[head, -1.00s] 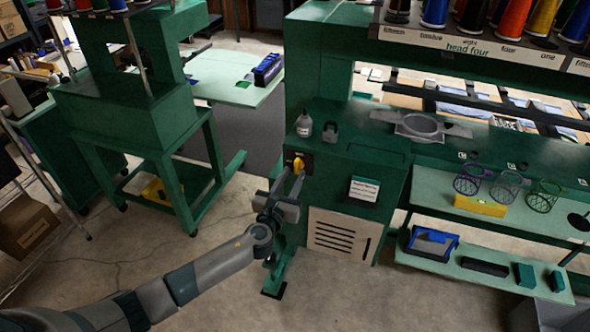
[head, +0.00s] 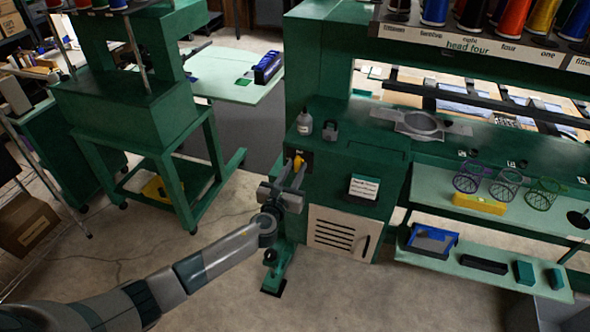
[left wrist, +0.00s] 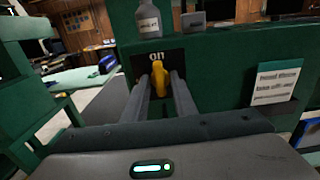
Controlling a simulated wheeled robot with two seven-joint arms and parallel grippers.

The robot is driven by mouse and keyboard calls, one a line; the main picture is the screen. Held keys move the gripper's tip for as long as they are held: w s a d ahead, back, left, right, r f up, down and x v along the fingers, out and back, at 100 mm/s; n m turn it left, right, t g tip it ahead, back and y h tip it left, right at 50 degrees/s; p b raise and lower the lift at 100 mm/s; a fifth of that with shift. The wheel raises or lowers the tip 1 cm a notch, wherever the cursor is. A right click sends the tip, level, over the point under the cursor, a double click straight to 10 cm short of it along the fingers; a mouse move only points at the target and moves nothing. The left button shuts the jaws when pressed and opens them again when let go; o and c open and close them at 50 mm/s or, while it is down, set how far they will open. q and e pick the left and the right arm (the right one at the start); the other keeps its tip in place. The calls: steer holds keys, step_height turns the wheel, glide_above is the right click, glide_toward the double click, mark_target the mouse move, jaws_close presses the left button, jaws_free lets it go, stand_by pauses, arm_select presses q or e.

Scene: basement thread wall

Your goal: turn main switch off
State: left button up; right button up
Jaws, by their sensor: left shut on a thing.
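The main switch is a yellow knob (left wrist: 160,78) on a dark plate marked "on" (left wrist: 157,57), on the front of the green machine. In the head view the knob (head: 298,163) shows just beyond my fingers. My left gripper (head: 292,172) reaches it from the front left. In the left wrist view its two grey fingers (left wrist: 161,85) stand on either side of the knob, shut on it. The knob points roughly upright, toward the "on" word. The lower part of the plate is hidden behind the fingers. My right gripper is not in view.
A bottle (head: 304,123) and a small dark holder (head: 330,131) stand on the ledge above the switch. A white label (head: 364,187) and a vent panel (head: 336,233) are on the machine's front. Open floor (head: 120,245) lies to the left.

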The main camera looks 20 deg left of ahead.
arm_select(q)
steer(key=shift+f+n, duration=0.1)
steer(key=shift+n, duration=0.3)
steer(key=n+b, duration=0.2)
steer(key=n, duration=0.1)
steer(key=n+b, duration=0.2)
steer(key=n, duration=0.4)
steer(key=shift+a, duration=0.1)
steer(key=n+b, duration=0.1)
steer(key=n, duration=0.3)
steer(key=shift+f, duration=0.1)
steer(key=shift+a+n, duration=0.1)
steer(key=shift+n, duration=2)
steer(key=o, duration=0.7)
